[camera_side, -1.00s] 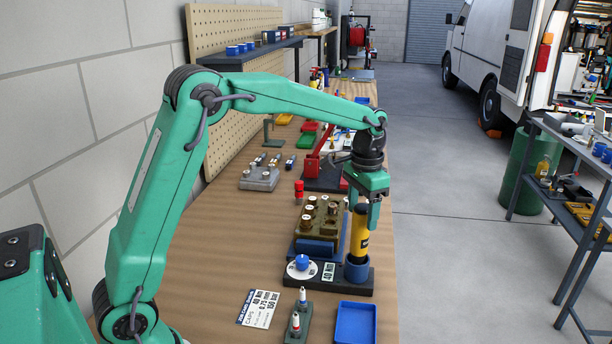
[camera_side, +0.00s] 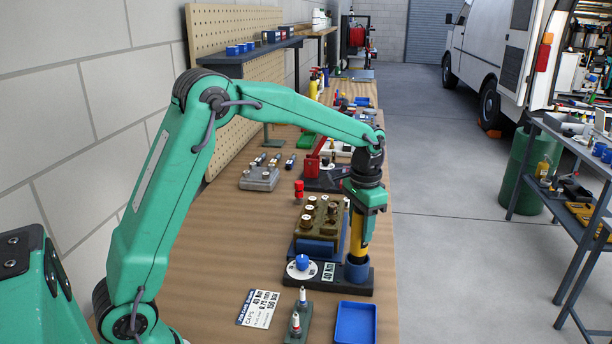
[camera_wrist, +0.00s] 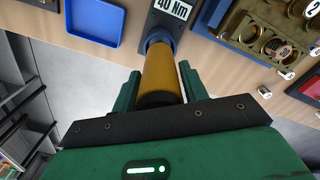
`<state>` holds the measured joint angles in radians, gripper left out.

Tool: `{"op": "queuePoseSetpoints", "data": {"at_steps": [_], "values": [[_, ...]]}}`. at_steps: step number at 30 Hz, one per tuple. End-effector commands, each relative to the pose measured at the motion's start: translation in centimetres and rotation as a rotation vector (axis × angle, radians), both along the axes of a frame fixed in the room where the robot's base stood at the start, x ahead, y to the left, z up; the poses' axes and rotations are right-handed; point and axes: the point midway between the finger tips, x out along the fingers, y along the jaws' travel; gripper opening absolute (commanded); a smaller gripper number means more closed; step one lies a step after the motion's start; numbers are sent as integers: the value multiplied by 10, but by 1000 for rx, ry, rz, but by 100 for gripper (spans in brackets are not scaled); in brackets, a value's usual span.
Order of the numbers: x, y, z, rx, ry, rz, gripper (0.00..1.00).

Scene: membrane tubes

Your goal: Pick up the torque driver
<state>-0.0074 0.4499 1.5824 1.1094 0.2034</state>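The torque driver (camera_side: 358,235) is a yellow cylinder with dark parts. It stands upright with its lower end in a blue cup (camera_side: 357,270) on a black base. My gripper (camera_side: 366,205) is around its upper part, pointing down. In the wrist view the driver (camera_wrist: 160,75) lies between the two green fingers of my gripper (camera_wrist: 159,80), one close along each side. I cannot tell whether the fingers touch it or leave a thin gap. The driver's top is hidden by my gripper.
The base also carries a blue knob (camera_side: 302,262) and a 40 Nm display (camera_side: 328,271). A brown block with brass fittings (camera_side: 321,222) stands close left of the driver. A blue tray (camera_side: 355,322) lies in front. The bench's right edge is close by.

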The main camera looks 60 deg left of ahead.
Motion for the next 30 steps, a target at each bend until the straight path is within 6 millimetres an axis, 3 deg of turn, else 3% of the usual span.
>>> {"op": "queuePoseSetpoints", "data": {"at_steps": [1,5,17,30], "values": [[0,0,0,0,0,0,33],[0,0,0,0,0,0,10],[1,0,7,0,-5,0,10],[1,0,63,0,-7,0,10]]}}
